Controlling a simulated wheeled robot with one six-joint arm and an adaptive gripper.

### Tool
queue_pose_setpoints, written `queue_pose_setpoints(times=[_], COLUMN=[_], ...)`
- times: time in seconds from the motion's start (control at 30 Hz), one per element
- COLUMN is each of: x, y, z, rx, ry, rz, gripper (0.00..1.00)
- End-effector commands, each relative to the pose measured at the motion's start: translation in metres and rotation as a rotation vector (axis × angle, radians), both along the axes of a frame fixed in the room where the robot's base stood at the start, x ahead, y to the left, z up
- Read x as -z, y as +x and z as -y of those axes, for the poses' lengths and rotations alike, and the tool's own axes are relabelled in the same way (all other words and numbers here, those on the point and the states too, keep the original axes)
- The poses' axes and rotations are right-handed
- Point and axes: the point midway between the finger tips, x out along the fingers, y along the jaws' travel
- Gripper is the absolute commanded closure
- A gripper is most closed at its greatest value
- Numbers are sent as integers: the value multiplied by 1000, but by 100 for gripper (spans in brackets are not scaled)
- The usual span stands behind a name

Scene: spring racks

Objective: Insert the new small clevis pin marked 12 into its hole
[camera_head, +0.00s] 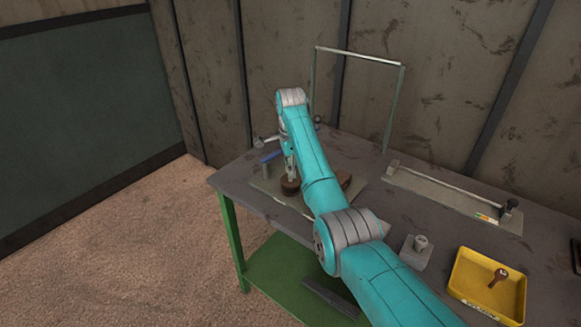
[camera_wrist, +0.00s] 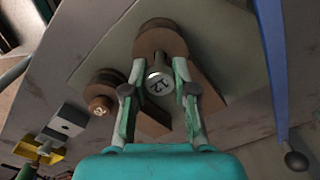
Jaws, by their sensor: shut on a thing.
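The small clevis pin (camera_wrist: 158,82) is silver, with 12 on its head, and sits between my gripper's green fingertips in the wrist view. My gripper (camera_wrist: 159,95) is shut on it, above a brown rounded part (camera_wrist: 205,90). I cannot tell whether the pin's lower end touches the part or is in a hole. In the head view my gripper (camera_head: 290,172) points down at the left end of the bench, and the pin is too small to make out.
A round brown piece (camera_wrist: 84,90) with a coppery, marked pin stands left of my gripper. A blue lever (camera_wrist: 272,60) with a dark knob runs along the right. In the head view, a yellow tray (camera_head: 460,287) holds a brown pin, and a grey block (camera_head: 413,258) stands nearby.

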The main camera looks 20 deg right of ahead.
Motion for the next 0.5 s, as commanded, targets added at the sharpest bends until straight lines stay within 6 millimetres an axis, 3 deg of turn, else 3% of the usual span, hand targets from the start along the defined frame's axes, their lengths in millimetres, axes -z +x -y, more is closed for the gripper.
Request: queue_pose_setpoints(times=[0.5], x=[11], y=[0], z=[0], rx=[0], ry=[0], rz=[1], gripper=[100])
